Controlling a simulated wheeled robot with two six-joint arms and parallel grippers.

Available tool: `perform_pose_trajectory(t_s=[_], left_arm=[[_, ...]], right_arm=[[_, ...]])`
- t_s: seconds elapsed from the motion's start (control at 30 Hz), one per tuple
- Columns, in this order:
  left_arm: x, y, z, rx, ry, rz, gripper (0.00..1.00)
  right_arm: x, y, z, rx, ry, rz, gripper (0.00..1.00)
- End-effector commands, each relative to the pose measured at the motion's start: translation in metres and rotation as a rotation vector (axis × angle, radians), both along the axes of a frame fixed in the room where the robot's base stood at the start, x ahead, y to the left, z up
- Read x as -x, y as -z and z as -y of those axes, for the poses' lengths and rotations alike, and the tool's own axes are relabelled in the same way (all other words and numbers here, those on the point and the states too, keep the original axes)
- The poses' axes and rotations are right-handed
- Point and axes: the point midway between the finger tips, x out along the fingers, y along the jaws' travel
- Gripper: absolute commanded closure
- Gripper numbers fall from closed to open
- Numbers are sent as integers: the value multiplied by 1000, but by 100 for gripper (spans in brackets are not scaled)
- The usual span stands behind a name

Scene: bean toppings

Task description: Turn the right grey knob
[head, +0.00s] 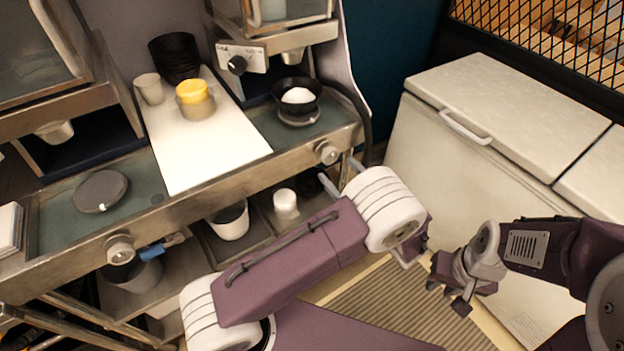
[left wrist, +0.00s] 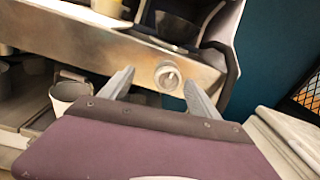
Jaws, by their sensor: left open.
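The right grey knob (head: 327,152) sits on the front metal rail of the counter, below the bowl at the right. In the left wrist view the knob (left wrist: 168,77) appears between my two fingers, beyond their tips. My left gripper (head: 341,172) is open and empty, just in front of and below the knob; it shows no contact. Its fingers (left wrist: 160,88) also show in the left wrist view. My right gripper (head: 452,287) hangs at the lower right, far from the knob; its jaw opening is unclear.
A left grey knob (head: 120,248) is on the same rail, with a blue-handled item beside it. A black bowl with white contents (head: 297,97) stands above the right knob. A white chest freezer (head: 440,155) stands close on the right.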

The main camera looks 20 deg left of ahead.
Motion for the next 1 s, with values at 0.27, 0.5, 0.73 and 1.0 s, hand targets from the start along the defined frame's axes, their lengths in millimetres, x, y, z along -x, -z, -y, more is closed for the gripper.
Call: perform_pose_trajectory(t_s=[0.27, 0.5, 0.73, 1.0], left_arm=[[7, 19, 22, -21, 63, -21, 29], [-23, 18, -12, -20, 57, -22, 29], [-48, 19, -39, -19, 58, -22, 29], [-53, 20, -44, -19, 61, -22, 29]], right_arm=[[-1, 8, 0, 0, 0, 2, 73], [0, 3, 0, 0, 0, 1, 73], [0, -1, 0, 0, 0, 1, 73], [0, -1, 0, 0, 0, 1, 73]])
